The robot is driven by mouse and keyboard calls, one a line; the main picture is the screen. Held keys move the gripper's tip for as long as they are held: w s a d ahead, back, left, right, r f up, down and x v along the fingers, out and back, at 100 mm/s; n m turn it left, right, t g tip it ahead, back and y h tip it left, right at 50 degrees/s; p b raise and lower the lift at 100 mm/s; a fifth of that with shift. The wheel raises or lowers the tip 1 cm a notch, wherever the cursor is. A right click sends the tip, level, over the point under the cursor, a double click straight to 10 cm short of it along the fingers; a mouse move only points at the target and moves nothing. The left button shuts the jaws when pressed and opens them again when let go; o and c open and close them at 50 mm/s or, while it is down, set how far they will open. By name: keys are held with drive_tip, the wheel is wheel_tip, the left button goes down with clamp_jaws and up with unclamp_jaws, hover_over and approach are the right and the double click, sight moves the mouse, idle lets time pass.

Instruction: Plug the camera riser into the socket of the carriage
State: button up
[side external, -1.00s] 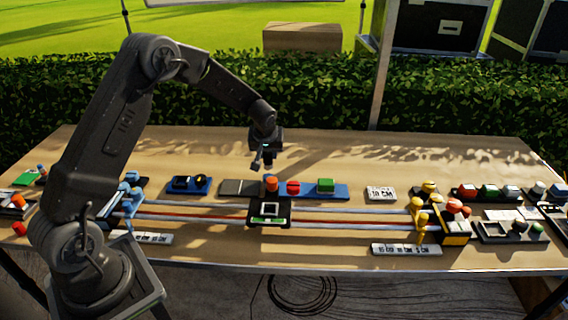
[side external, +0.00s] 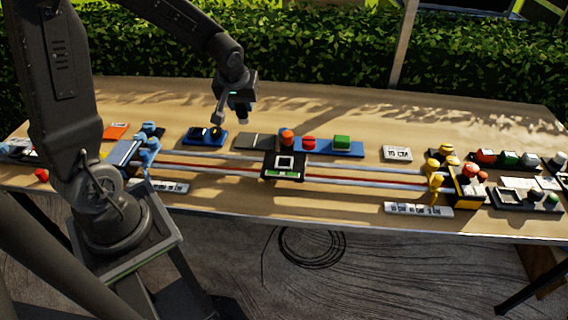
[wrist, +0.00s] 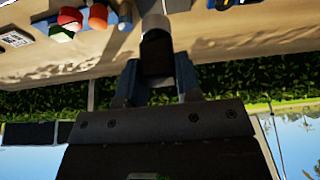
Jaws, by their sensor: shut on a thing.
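The carriage (side external: 269,172) is a black block on the rails, with a white-rimmed square socket (side external: 285,162) on top and a green strip in front. My gripper (wrist: 157,68) is shut on a dark post with a grey rounded end, apparently the camera riser (wrist: 157,50). In the side external view my gripper (side external: 232,110) is raised above the table, behind and left of the carriage, near the blue tray with the yellow ring. The riser is small and dark there, apart from the socket. The inside of the socket cannot be made out.
The blue tray (side external: 190,138) stands left of a grey plate (side external: 250,142). Orange, red and green pieces (side external: 342,142) stand behind the carriage. Blue knobs (side external: 150,145) and yellow knobs (side external: 434,180) flank the rail ends. A label block (side external: 397,153) lies at right.

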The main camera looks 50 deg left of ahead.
drive_tip(key=shift+s+d, duration=0.25)
drive_tip(key=shift+d, duration=0.05)
drive_tip(key=shift+w+d+f, duration=0.95)
drive_tip(key=shift+d+f, duration=0.65)
drive_tip(key=shift+f, duration=0.2)
drive_tip(key=shift+w+d+f, duration=1)
drive_tip(key=shift+d+f, duration=0.65)
drive_tip(key=shift+f, duration=0.2)
drive_tip(key=shift+w+d+f, duration=0.95)
drive_tip(key=shift+d+f, duration=0.65)
drive_tip(key=shift+f, duration=0.2)
drive_tip(key=shift+f, duration=0.1)
drive_tip(key=o, duration=1)
